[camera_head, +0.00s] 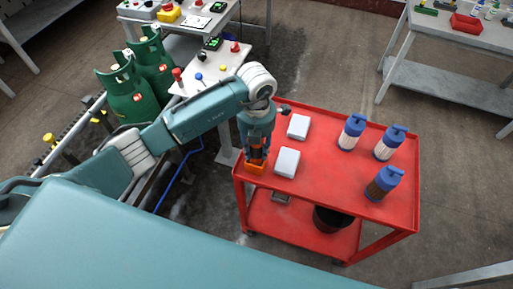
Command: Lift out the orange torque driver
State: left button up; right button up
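My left gripper (257,158) points down over the left edge of the red cart's top (330,170). Right below it, an orange block-like thing (255,169) sits at that edge. Dark and orange-brown parts show between the gripper and the block. I cannot tell which of them belong to the orange torque driver, as the gripper and wrist hide most of this spot. Whether the fingers are closed on anything is too small to see. My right gripper is not in view.
Two white boxes (298,127) (287,162) lie just right of the gripper. Several blue-capped bottles (383,183) stand on the cart's right half. The cart's middle is clear. Green gas cylinders (130,95) and a control panel (215,68) stand behind my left arm.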

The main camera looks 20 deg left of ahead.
pick_arm(q)
grip_shut()
jog(key=shift+o, duration=2.2)
grip_release()
jog(key=shift+r, duration=0.1)
grip_shut()
notch_tip(320, 180, up, 8)
jog(key=p, duration=0.5)
jog(key=shift+f, duration=0.25)
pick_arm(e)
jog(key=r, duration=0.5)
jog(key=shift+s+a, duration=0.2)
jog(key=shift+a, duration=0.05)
pick_arm(q)
jog(key=shift+w, duration=0.1)
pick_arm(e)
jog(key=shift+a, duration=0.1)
